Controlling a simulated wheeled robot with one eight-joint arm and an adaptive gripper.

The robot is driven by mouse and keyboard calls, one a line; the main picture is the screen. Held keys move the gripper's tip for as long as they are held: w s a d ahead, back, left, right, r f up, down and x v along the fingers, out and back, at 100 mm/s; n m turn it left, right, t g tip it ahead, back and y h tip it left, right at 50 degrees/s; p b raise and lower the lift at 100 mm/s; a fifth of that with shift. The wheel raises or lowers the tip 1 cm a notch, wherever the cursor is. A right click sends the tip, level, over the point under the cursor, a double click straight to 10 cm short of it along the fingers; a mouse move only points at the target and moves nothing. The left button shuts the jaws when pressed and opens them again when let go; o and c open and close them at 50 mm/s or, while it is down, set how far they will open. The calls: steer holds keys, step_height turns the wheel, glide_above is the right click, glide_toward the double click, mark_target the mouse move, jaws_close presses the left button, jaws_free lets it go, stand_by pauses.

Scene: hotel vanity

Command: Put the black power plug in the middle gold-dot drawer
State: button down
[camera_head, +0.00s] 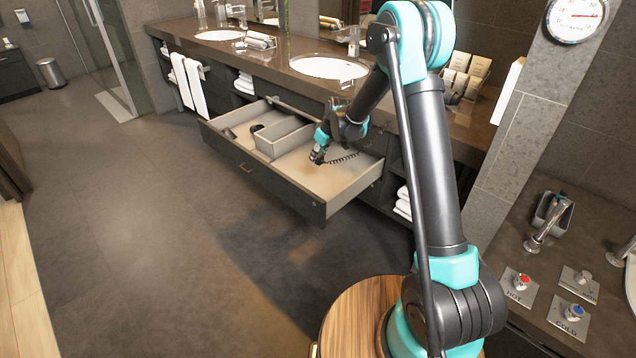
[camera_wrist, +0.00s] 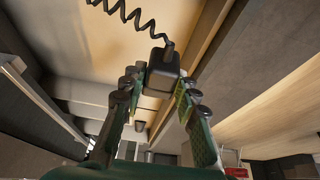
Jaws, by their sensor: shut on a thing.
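The black power plug (camera_wrist: 163,70) is a dark block with a coiled black cord (camera_wrist: 130,14) in the wrist view. My gripper (camera_wrist: 160,92) is shut on it, one finger on each side. In the head view my gripper (camera_head: 318,154) points down inside the right part of the open drawer (camera_head: 270,187), close to its floor, and the coiled cord (camera_head: 343,158) trails to its right. The plug is hard to make out there, and I cannot tell whether it touches the floor. A small gold-coloured mark (camera_head: 246,167) shows on the drawer front.
A divider box (camera_head: 279,140) splits the drawer; dark items lie in its left part. The brown counter (camera_head: 300,75) with sinks overhangs the drawer's back. White towels (camera_head: 403,202) sit on a shelf to the right. The floor in front is clear.

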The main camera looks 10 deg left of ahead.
step_height(320, 180, down, 18)
steer(key=shift+f, duration=0.15)
stand_by(0.3)
steer(key=c, duration=1.1)
jaws_free()
steer(key=shift+f, duration=0.1)
steer(key=shift+c, duration=0.2)
